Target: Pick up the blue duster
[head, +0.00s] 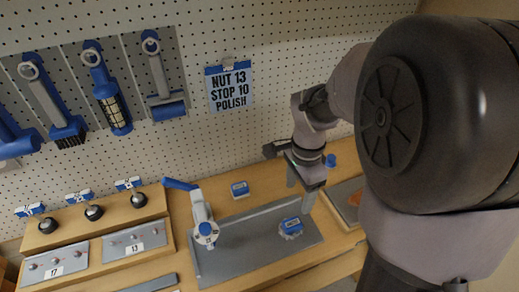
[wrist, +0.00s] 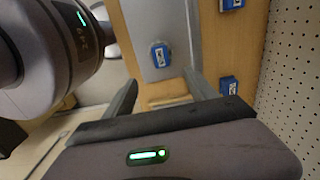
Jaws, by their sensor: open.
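A small blue block with a white label and a pale fringe at its base, which looks like the blue duster (head: 291,226), lies on the grey plate. It also shows in the wrist view (wrist: 160,54), just beyond the fingertips and between their lines. My gripper (head: 300,196) is above the bench, fingers pointing down, just above and behind the duster. In the wrist view its two fingers (wrist: 161,88) are spread with nothing between them. The duster appears apart from both fingers.
Another blue labelled block (head: 240,189) sits behind the grey plate (head: 225,268), and a small blue item (head: 331,160) is to the right. A white and blue device (head: 204,222) stands on the plate's left. Tools hang on the pegboard (head: 270,30) behind; a sign (head: 230,88) hangs there.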

